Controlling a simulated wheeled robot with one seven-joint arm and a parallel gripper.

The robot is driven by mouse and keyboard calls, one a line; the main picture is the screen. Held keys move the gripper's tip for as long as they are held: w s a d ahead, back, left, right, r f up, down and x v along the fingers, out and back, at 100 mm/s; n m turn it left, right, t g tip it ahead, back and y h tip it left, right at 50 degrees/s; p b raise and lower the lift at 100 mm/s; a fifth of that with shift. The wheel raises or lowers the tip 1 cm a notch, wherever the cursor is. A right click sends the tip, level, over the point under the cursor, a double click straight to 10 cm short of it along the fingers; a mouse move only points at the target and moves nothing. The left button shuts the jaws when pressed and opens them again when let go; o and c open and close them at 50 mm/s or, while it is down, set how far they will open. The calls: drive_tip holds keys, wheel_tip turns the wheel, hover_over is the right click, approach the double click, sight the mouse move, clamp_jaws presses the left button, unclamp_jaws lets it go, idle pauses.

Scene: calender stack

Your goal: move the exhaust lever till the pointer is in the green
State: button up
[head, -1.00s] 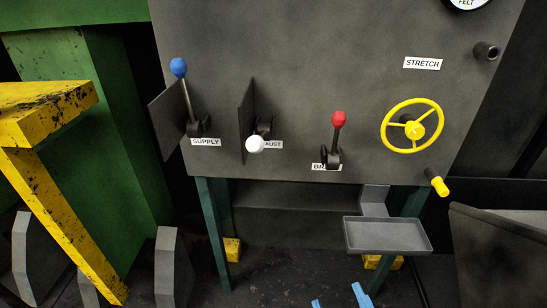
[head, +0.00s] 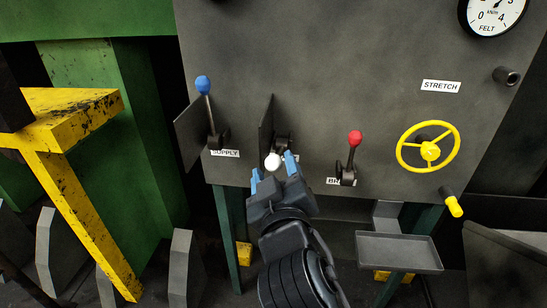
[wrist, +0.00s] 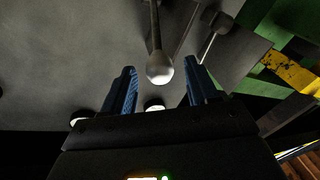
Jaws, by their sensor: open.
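The exhaust lever has a white ball knob (head: 272,161) and a dark stem, and sits between the supply and brake levers on the grey panel (head: 330,70). In the head view my gripper (head: 273,168) is at the knob, with its blue fingers to either side and below it. In the wrist view the knob (wrist: 160,69) shows between the open fingertips (wrist: 160,73), and I cannot tell whether either finger touches it. The exhaust label is hidden behind my gripper. A dial marked FELT (head: 492,14) is partly in view at top right; no green zone shows on its visible part.
The blue-knobbed supply lever (head: 204,86) stands left, with a dark guard plate (head: 266,122) between it and the exhaust lever. The red-knobbed lever (head: 354,138) and yellow handwheel (head: 428,148) are right. A tray (head: 398,252) juts out low right. A yellow frame (head: 70,130) stands left.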

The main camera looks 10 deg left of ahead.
drive_tip(key=shift+x, duration=1.65)
clamp_jaws()
